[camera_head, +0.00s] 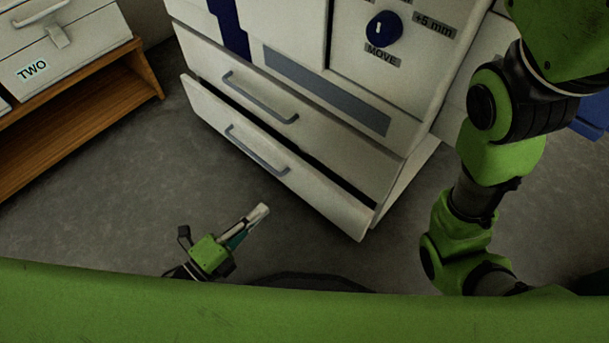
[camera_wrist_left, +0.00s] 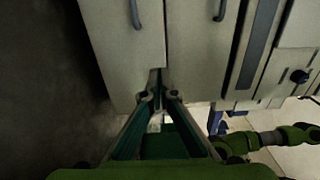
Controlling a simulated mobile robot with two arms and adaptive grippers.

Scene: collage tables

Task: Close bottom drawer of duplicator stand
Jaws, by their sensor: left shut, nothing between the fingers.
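The duplicator stand (camera_head: 420,165) is a pale cabinet with a blue knob. Its bottom drawer (camera_head: 310,188) is partly pulled out, with a dark gap behind its front's top edge. The drawer has a grey bar handle (camera_head: 257,152). In the left wrist view the bottom drawer's front (camera_wrist_left: 125,55) is at the left, beside the upper drawer (camera_wrist_left: 200,60). My left gripper (camera_head: 262,210) is shut and empty, in front of the bottom drawer. It also shows in the left wrist view (camera_wrist_left: 160,85); whether its tips touch the drawer is unclear. My right gripper is out of view.
The upper drawer looks closed. A wooden shelf unit (camera_head: 90,95) stands at the left, with a pale box labelled TWO (camera_head: 60,50) on it. Grey floor (camera_head: 110,180) is clear between the shelf and the stand. My right arm is at the right.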

